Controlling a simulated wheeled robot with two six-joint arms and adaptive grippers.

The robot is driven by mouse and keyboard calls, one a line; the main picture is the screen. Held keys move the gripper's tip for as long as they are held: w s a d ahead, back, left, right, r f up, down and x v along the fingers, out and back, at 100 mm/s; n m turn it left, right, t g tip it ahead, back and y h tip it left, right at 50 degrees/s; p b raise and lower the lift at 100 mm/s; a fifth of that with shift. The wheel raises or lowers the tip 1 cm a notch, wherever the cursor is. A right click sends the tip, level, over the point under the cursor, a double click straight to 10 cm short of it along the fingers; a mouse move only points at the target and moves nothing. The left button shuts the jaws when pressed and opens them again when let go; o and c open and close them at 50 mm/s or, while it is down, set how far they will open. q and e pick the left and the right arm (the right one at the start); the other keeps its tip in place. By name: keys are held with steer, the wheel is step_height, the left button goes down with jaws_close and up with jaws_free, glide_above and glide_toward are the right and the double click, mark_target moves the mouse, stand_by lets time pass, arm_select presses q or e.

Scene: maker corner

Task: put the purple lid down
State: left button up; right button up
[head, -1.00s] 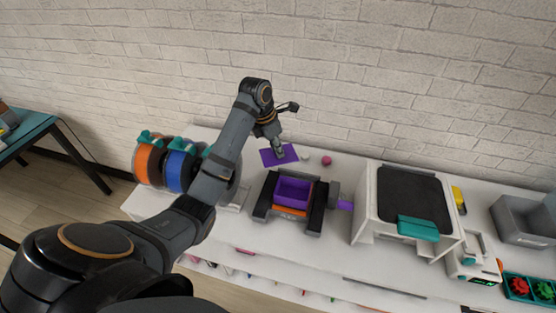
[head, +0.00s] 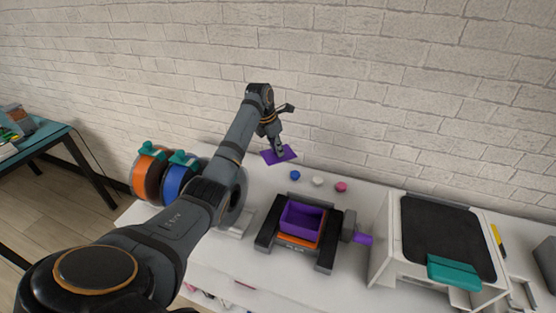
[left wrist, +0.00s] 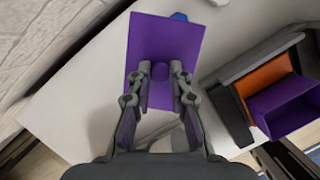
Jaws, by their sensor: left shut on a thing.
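The purple lid (head: 270,157) is a flat rectangular plate near the back edge of the white table, by the brick wall. My left gripper (head: 279,153) is shut on it from above. In the left wrist view the two fingers (left wrist: 160,75) close on a round purple knob in the middle of the lid (left wrist: 165,35). I cannot tell for sure whether the lid touches the table. An open purple box (head: 302,217) sits in a dark clamp with an orange part, nearer to me and right of the lid; it also shows in the left wrist view (left wrist: 290,105). My right gripper is not in view.
Blue (head: 295,175), white (head: 318,181) and pink (head: 341,187) balls lie on the table right of the lid. Orange (head: 150,172) and blue (head: 181,178) spools stand at the left. A white machine (head: 390,240) with a dark top stands at the right.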

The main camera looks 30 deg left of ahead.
arm_select(q)
steer(key=w+f, duration=0.1)
steer(key=f, duration=0.1)
steer(key=w+a+f, duration=0.1)
steer(key=f, duration=0.2)
steer(key=w+a+f, duration=0.1)
steer(key=f, duration=0.2)
steer(key=shift+w+f+b, duration=0.25)
steer(key=shift+w+b, duration=0.05)
steer(key=shift+b, duration=0.1)
steer(key=shift+s+f, duration=0.1)
steer(key=shift+f, duration=0.4)
steer(key=o, duration=0.8)
